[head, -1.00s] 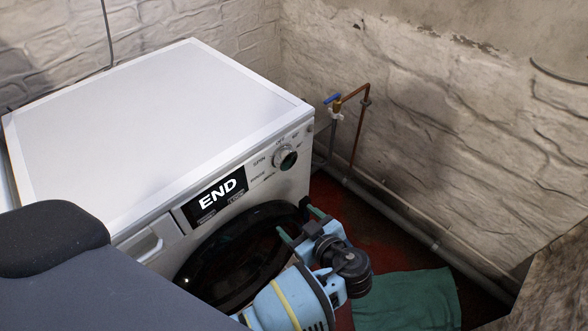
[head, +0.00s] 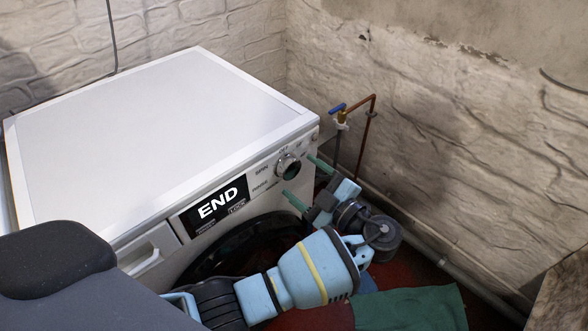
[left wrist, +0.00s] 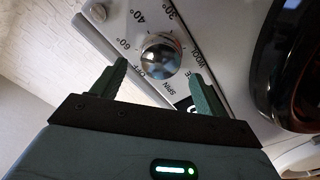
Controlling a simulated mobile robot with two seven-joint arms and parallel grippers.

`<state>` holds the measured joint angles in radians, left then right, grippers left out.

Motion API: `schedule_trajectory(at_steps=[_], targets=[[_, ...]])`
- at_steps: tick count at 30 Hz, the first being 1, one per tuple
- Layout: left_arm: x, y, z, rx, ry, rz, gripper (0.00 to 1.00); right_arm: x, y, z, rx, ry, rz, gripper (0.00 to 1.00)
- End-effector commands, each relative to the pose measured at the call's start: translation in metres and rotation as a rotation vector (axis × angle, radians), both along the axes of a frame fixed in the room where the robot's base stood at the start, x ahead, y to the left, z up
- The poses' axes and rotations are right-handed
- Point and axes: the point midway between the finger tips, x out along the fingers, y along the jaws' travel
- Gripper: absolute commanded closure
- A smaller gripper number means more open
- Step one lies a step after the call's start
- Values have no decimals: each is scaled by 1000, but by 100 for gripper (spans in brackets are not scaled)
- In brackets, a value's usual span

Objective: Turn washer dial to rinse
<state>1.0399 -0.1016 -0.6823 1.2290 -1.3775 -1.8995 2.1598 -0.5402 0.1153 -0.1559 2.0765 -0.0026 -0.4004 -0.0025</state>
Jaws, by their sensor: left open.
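The washer (head: 160,140) is white, with a display reading END (head: 217,204) on its front panel. The round silver dial (head: 287,166) is at the right end of that panel, with printed labels around it. In the left wrist view the dial (left wrist: 160,58) lies ahead of and between the two fingers, with temperature marks, OFF and SPIN around it. My left gripper (head: 306,181) is open and empty, its green fingers pointing at the panel just in front of the dial. In the left wrist view the gripper (left wrist: 156,82) appears apart from the dial. My right gripper is out of view.
The dark round door (head: 250,243) sits below the panel. A pipe with a blue-handled tap (head: 339,109) runs along the wall right of the washer. A green cloth (head: 412,308) lies on the red floor. A detergent drawer (head: 146,250) is at the panel's left.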

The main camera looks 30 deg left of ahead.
Motion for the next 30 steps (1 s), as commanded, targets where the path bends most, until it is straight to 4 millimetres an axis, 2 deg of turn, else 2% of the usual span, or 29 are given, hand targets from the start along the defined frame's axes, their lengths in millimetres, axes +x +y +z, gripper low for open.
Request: schedule_trajectory(at_steps=[3,7,18,28,30], targets=[[6,16,2,1,-1,1,27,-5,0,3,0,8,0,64],[10,27,1,-1,-1,-1,27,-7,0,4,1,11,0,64],[12,32,0,-2,1,-1,27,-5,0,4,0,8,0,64],[11,32,0,-2,1,-1,69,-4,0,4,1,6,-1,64],[11,32,0,-2,2,-1,70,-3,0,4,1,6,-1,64]])
